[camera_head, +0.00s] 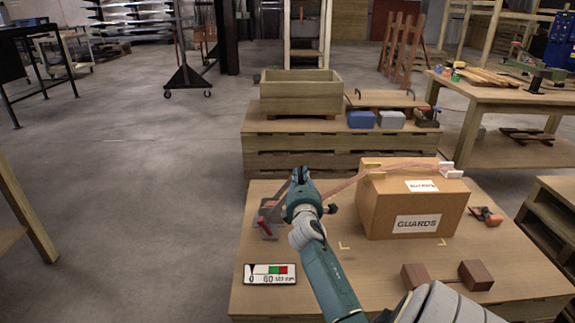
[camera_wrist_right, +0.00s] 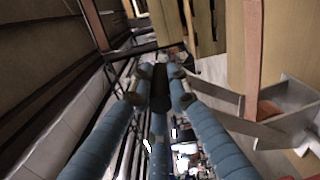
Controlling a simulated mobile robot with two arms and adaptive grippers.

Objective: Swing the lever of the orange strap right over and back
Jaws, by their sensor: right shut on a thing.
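The orange strap (camera_head: 345,186) runs from beside my right gripper up over the top of a cardboard box (camera_head: 376,215) marked GUARDS. In the right wrist view a brownish-orange band (camera_wrist_right: 253,55), likely the strap, leads down to a grey metal bracket (camera_wrist_right: 262,128). My right gripper (camera_head: 300,176) is left of the box, above the table. Its blue fingers (camera_wrist_right: 158,88) are shut on a dark bar, likely the lever (camera_wrist_right: 160,90). My left gripper is not in view.
A red-handled item (camera_head: 265,228) is left of my wrist. Brown blocks (camera_head: 476,275) sit at front right. An orange-red tool (camera_head: 487,216) lies right of the box. A wooden crate (camera_head: 300,95) stands behind.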

